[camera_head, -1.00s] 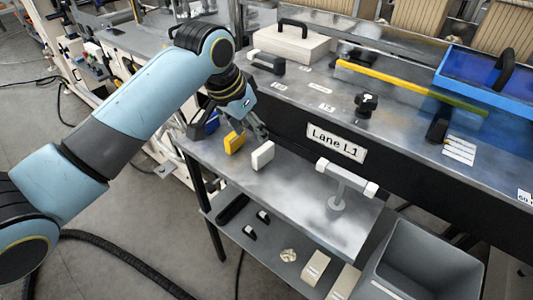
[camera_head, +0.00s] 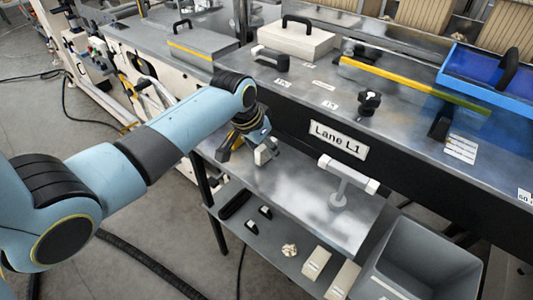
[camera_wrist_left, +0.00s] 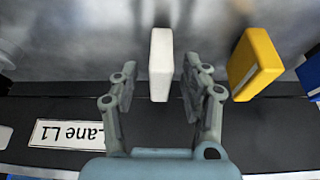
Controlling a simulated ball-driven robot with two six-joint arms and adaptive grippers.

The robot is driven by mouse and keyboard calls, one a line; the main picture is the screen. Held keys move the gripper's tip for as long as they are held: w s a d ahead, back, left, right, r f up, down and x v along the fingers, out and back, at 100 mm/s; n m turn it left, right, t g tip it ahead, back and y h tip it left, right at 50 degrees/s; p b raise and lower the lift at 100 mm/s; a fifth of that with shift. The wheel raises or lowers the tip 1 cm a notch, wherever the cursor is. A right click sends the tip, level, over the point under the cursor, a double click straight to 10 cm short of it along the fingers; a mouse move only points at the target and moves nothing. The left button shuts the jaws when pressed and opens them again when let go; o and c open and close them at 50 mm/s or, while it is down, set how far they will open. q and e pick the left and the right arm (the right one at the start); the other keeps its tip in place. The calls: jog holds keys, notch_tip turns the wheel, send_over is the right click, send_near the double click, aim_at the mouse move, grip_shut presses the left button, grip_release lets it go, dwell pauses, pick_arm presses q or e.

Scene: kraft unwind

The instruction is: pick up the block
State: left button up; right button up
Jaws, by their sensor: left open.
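A white block (camera_head: 265,154) stands upright on the grey steel side shelf (camera_head: 290,190), below the Lane L1 label. In the left wrist view, the white block (camera_wrist_left: 160,65) shows between the two fingertips of my left gripper (camera_wrist_left: 158,80). The fingers are open, with a gap to the block on the left; the right finger is closer, and contact there cannot be told. A yellow block (camera_wrist_left: 256,64) stands to the right of the fingers in that view. In the head view, my left gripper (camera_head: 255,150) hides most of the yellow block. My right gripper is out of view.
A white-ended T-shaped fixture (camera_head: 346,178) stands on the shelf to the right. A grey bin (camera_head: 425,262) is further right. The dark machine front with the Lane L1 label (camera_head: 339,140) rises behind the shelf. In the wrist view, a blue object (camera_wrist_left: 310,72) sits beyond the yellow block.

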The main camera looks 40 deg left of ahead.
pick_arm(q)
grip_shut()
dwell(0.3)
jog(key=shift+r, duration=0.15)
